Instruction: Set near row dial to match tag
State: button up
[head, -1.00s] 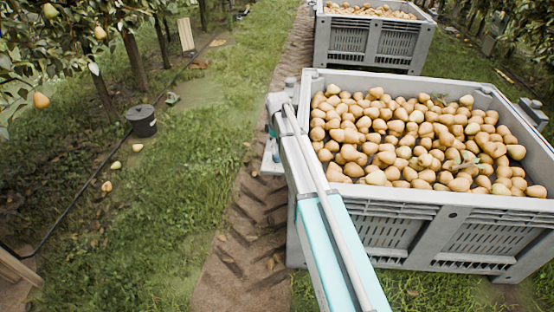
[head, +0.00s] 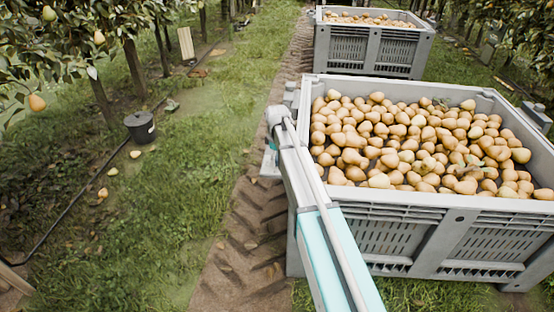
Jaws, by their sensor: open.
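I cannot make out a dial or a tag in the head view. My arm rises from the bottom middle to a grey joint beside the left corner of the near bin. A small pale part shows beyond that joint, low by the bin's left side. My gripper is not visible; the arm and the bin may hide it. A small grey box (head: 537,117) stands at the right edge behind the near bin, too small to read.
The near grey bin (head: 455,217), full of pears, fills the right side. A second pear bin (head: 373,50) stands behind it. A dark bucket (head: 140,127), fallen pears (head: 103,192) and a black hose (head: 75,202) lie left. The grass strip (head: 195,190) between is clear.

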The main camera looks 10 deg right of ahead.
jog(key=c, duration=1.1)
jog(key=shift+c, duration=0.2)
jog(key=shift+m, duration=0.3)
jog(key=m, duration=1.7)
jog(key=shift+m, duration=0.4)
jog(key=m, duration=0.5)
jog(key=shift+a+m, duration=0.1)
jog(key=shift+m, duration=0.2)
